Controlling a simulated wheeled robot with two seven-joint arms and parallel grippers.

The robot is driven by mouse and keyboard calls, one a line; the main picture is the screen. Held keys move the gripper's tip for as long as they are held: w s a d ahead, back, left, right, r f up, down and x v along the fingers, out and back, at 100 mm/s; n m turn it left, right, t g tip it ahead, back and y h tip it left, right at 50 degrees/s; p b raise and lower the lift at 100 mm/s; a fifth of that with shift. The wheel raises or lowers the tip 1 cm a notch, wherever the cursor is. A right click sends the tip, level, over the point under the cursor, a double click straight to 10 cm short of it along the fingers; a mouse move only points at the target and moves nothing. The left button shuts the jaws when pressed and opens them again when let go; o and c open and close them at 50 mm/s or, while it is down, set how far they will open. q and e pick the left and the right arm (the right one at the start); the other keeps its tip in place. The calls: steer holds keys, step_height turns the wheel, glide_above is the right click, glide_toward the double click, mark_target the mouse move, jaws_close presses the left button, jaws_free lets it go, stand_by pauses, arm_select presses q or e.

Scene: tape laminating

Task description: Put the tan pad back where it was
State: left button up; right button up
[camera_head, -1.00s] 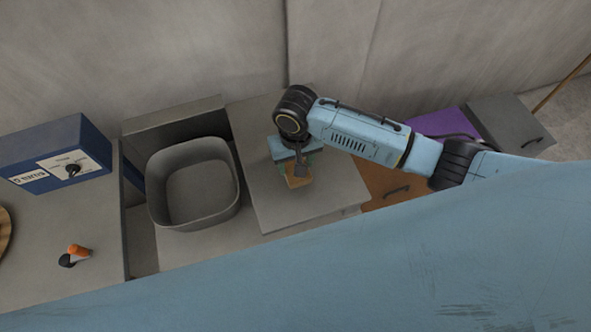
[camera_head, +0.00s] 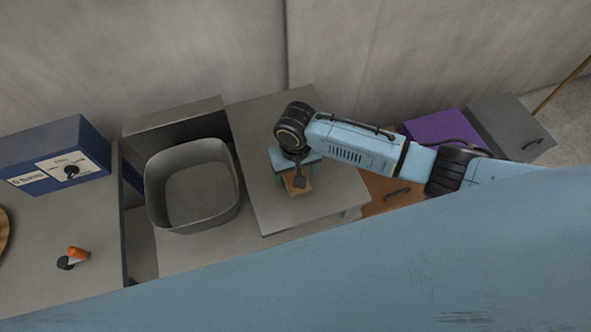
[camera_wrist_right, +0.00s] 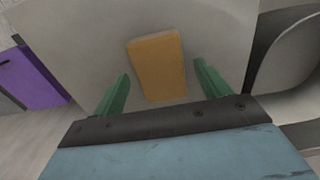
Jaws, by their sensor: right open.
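The tan pad (camera_wrist_right: 158,65) lies flat on the light grey cabinet top, seen in the right wrist view between two green fingers. My right gripper (camera_wrist_right: 162,80) is open, with one finger on either side of the pad and visible gaps to both. In the head view, the right gripper (camera_head: 295,180) points down over the cabinet top, and the pad (camera_head: 289,186) is partly hidden under the wrist. The frames do not show clearly how high the fingertips are above the surface. My left gripper is not in view.
A grey basin (camera_head: 193,186) stands left of the grey cabinet top (camera_head: 255,125). A blue box with a knob (camera_head: 60,155) and an orange-and-black item (camera_head: 74,257) are further left. A purple panel (camera_head: 437,127) is on the right. The cabinet top around the pad is clear.

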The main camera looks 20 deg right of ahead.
step_height(320, 180, up, 12)
steer(key=p, duration=0.1)
steer(key=shift+p, duration=0.3)
stand_by(0.5)
